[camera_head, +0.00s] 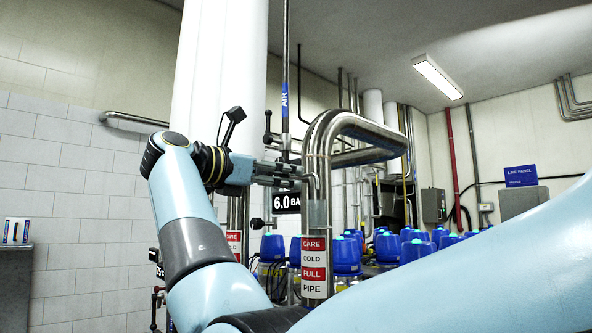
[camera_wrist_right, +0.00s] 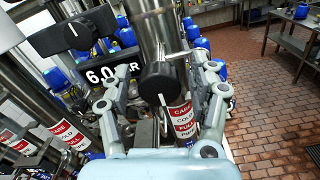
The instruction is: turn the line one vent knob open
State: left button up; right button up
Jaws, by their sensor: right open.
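A round black knob (camera_wrist_right: 160,83) with a white pointer line sits on a steel pipe in the right wrist view. The pointer runs nearly up and down in that view. My right gripper (camera_wrist_right: 163,74) is open, with one finger on each side of this knob and a visible gap to each. In the head view my right gripper (camera_head: 290,172) points right at the steel pipework, and the knob cannot be made out there. A second black knob (camera_wrist_right: 78,31) with a white mark lies to the left. No label shows which knob is line one's vent. My left gripper is not in view.
A thick bent steel pipe (camera_head: 318,165) stands beside my right gripper, with a red and white label (camera_head: 314,262) low on it. A black 6.0 bar sign (camera_head: 287,202) hangs close by. Several blue-capped units (camera_head: 345,255) stand behind. Open tiled floor (camera_wrist_right: 270,115) lies to the right.

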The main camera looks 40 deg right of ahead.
jog(key=shift+w+d, duration=0.1)
jog(key=shift+d, duration=0.15)
jog(key=c, duration=1.2)
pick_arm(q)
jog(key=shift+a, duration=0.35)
